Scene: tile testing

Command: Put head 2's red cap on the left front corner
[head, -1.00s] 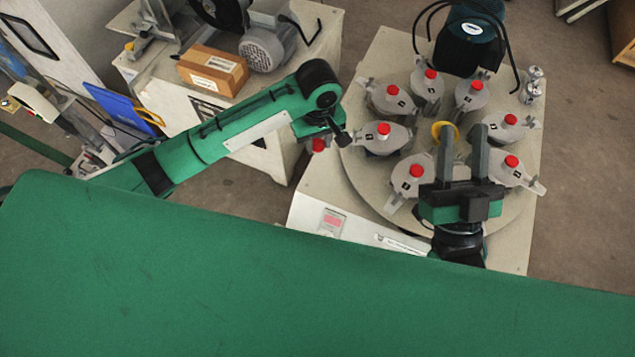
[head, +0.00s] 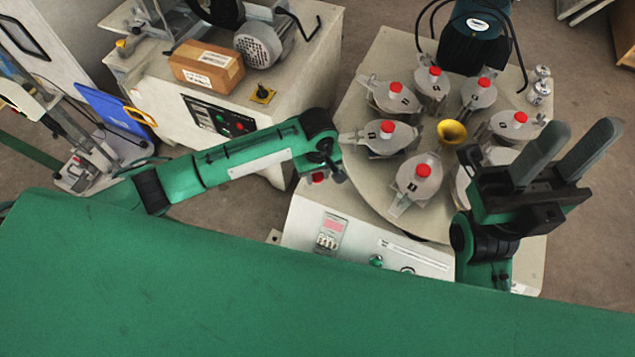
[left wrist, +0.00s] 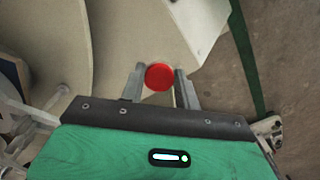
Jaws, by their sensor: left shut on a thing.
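My left gripper (head: 326,172) is shut on a red cap (head: 318,178), above the left front part of the machine's pale top. In the left wrist view the cap (left wrist: 158,77) is between the two finger tips, and a corner of the pale top (left wrist: 202,58) shows just beyond it. Whether the cap touches the surface cannot be told. Several grey heads with red caps stand on the round table (head: 366,180); their number labels are too small to read surely. My right gripper (head: 582,130) is open and empty, at the right, covering some heads.
A yellow funnel (head: 451,131) stands amid the heads. A dark motor housing (head: 474,40) with cables rises at the back. Small metal weights (head: 541,88) stand at the back right. The control panel (head: 330,232) is at the front. A cabinet with a cardboard box (head: 206,68) is at the left.

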